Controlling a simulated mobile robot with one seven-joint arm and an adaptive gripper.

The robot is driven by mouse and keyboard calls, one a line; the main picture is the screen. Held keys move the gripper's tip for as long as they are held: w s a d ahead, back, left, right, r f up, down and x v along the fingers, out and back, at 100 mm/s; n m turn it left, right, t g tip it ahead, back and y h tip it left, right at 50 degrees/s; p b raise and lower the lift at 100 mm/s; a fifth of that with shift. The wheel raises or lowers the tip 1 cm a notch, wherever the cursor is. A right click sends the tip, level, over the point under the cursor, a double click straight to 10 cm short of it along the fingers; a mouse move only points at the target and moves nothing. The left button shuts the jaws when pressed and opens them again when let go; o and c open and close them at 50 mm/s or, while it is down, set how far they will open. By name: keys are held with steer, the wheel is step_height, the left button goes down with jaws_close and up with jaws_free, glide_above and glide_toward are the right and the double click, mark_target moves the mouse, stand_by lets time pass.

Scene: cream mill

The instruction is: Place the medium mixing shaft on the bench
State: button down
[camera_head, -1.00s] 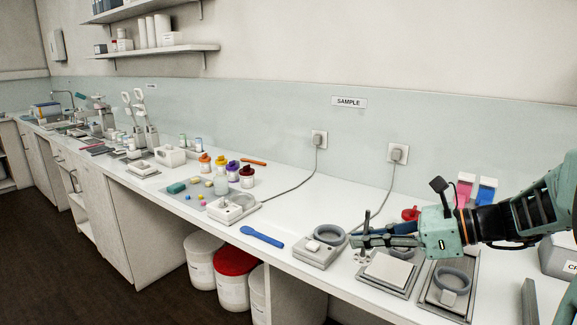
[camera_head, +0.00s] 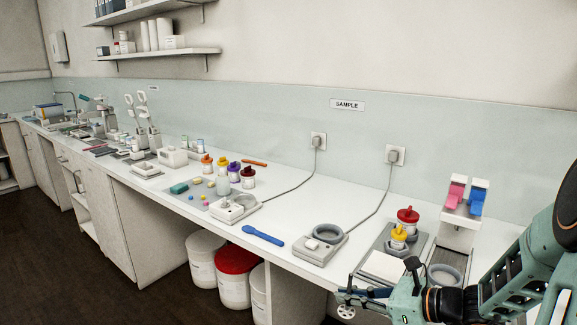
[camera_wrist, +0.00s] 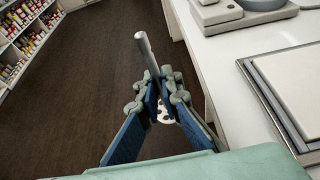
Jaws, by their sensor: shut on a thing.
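My gripper (camera_head: 357,294) is shut on the medium mixing shaft, a thin grey rod with a pale perforated disc (camera_head: 346,311) at its lower end. In the wrist view the rod (camera_wrist: 146,58) rises between the blue finger pads of my gripper (camera_wrist: 158,88), and the disc (camera_wrist: 165,114) shows below them. The shaft hangs over the dark floor, just off the front edge of the white bench (camera_head: 310,205), and does not appear to touch it. In the head view most of the rod cannot be made out.
A pale square-topped plate (camera_head: 384,268) lies on the bench beside my gripper. A grey device with a ring (camera_head: 326,236) and a blue spatula (camera_head: 262,235) lie to the left. Bare bench shows behind them. Red and yellow-capped jars (camera_head: 408,217) stand behind the plate.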

mark_target(351, 273)
step_height(351, 273, up, 10)
steer(key=p, duration=1.4)
steer(key=shift+f, duration=0.25)
